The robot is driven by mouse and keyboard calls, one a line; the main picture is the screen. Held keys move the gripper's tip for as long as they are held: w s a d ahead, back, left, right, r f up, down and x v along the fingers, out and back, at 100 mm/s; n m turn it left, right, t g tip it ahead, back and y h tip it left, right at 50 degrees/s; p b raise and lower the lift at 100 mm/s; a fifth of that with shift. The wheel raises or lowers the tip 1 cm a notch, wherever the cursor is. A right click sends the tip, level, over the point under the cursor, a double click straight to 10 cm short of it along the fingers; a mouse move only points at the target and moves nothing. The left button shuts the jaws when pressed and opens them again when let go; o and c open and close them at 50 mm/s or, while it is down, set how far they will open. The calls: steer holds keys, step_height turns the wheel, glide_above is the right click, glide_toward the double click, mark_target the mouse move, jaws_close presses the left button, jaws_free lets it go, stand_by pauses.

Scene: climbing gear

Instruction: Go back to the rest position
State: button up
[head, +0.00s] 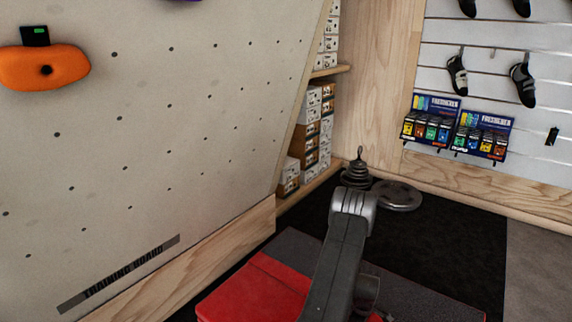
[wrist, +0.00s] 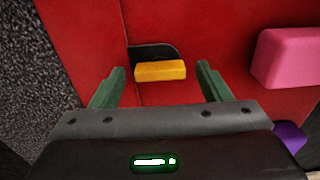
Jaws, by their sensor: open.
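My gripper (wrist: 161,68) shows in the wrist view with its two green fingers spread apart. Nothing is held between them. A yellow block (wrist: 160,71) shows beyond the fingers, in the gap between them, against a red surface (wrist: 215,30). A dark rounded patch lies just behind the block. I cannot tell whether the fingertips are level with the block. In the head view my arm reaches down at the lower middle, and the gripper itself is not clearly seen.
A pink block (wrist: 288,57) and a purple piece (wrist: 288,135) lie to the right in the wrist view. In the head view a red mat (head: 255,292) lies beside the climbing wall (head: 150,120). Weight plates (head: 398,197) and shelf boxes (head: 312,135) stand behind.

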step_height(320, 180, up, 14)
steer(key=p, duration=0.6)
step_height(320, 180, down, 14)
steer(key=b, duration=0.6)
steer(key=m, duration=0.4)
steer(key=m+p, duration=0.2)
steer(key=m, duration=0.2)
steer(key=shift+r+m, duration=0.1)
steer(key=shift+m, duration=0.3)
steer(key=m+p, duration=0.2)
steer(key=m, duration=0.3)
steer(key=shift+m+p, duration=1.15)
steer(key=shift+m, duration=0.85)
